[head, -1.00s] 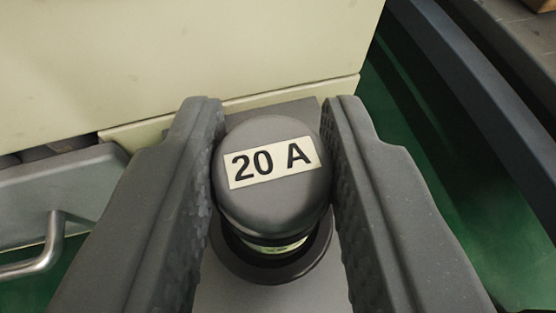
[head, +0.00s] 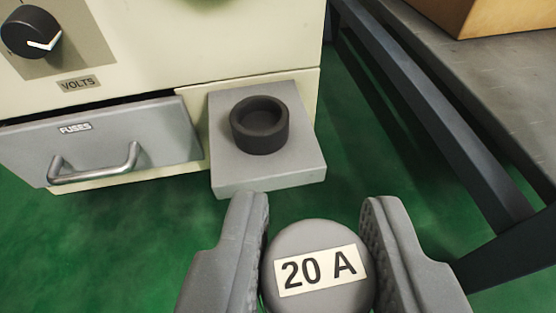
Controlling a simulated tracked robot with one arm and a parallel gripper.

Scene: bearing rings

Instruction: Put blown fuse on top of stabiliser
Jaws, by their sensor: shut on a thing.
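My gripper (head: 315,232) is shut on a fuse (head: 318,240) with a round grey cap and a white "20 A" label. The fuse's lower part is hidden below its cap. It is held in front of a cream cabinet (head: 190,40), which may be the stabiliser; its top is not in view. An empty dark round socket (head: 259,143) stands on a grey block (head: 225,178) at the cabinet's lower right corner. The fuse is apart from the socket and nearer to the camera.
A grey drawer labelled "FUSES" (head: 105,140) with a metal handle (head: 95,176) sits slightly open left of the block. A dark knob (head: 28,34) is above it. A dark metal frame (head: 430,110) and a cardboard box (head: 470,14) are at right. Green floor (head: 110,240) lies clear in front.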

